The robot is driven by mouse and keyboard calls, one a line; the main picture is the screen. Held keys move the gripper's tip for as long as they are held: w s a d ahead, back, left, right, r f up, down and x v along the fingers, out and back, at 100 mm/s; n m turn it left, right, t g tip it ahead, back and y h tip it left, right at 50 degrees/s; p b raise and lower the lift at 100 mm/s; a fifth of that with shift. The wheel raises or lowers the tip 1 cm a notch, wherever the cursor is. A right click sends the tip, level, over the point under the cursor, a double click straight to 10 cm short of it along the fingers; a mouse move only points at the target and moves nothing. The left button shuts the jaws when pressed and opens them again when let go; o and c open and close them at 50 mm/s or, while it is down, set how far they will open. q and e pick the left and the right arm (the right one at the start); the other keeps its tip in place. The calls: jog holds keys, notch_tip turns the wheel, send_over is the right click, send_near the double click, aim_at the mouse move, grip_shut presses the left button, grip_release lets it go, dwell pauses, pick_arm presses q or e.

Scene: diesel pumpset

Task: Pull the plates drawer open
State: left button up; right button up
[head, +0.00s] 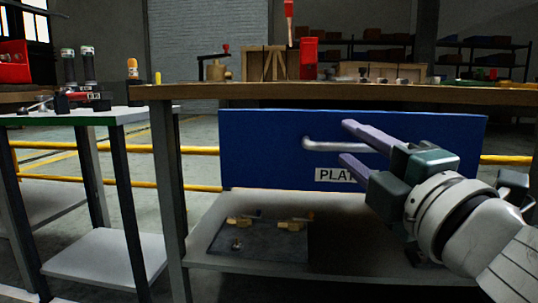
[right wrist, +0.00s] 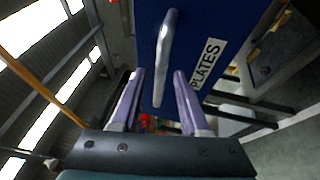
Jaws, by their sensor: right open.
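The plates drawer (head: 262,150) has a blue front under the wooden bench top and looks closed. Its metal bar handle (head: 322,143) sits above a white label (head: 330,175), partly hidden by my gripper. My right gripper (head: 349,141) is open in front of the drawer, its purple fingers pointing at the handle's right part. In the right wrist view the handle (right wrist: 165,58) lies ahead of the gap between the open fingers (right wrist: 158,98), and nothing is held. Whether a finger touches the handle I cannot tell. My left gripper is not in view.
The wooden bench top (head: 230,91) overhangs the drawer and carries a red tool and a wooden crate. A lower shelf (head: 200,255) holds a dark plate (head: 255,262) with small brass parts. A white side table (head: 75,117) stands at the left.

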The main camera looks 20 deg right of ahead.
jog(key=b+v, duration=0.1)
jog(key=v, duration=0.8)
jog(key=shift+s, duration=0.25)
jog(key=s+d+r+m+g+h+p, duration=0.25)
jog(key=r+m+g+p, duration=0.75)
jog(key=p, duration=1.5)
jog(key=s+a+r+m+g+y+p, duration=0.2)
jog(key=s+a+r+p, duration=0.15)
jog(key=r+p, duration=0.55)
jog(key=s+a+r+m+g+y+p, duration=0.15)
jog(key=s+r+p, duration=0.35)
jog(key=p, duration=0.5)
jog(key=s+a+r+m+g+y+p, duration=0.2)
jog(key=s+a+r+g+p, duration=0.15)
jog(key=r+p, duration=0.6)
jog(key=w+p+v, duration=0.2)
jog(key=p+v, duration=0.8)
jog(key=p, duration=0.1)
jog(key=w+r+p+v, duration=0.1)
jog(key=w+p+v, duration=0.2)
jog(key=p+v, duration=0.8)
jog(key=w+r+p+v, duration=0.1)
jog(key=w+p+v, duration=0.1)
jog(key=p+v, duration=0.8)
jog(key=shift+w+d+r+t+p, duration=0.25)
jog(key=shift+w+r+t+p, duration=0.15)
jog(key=shift+w+p, duration=0.4)
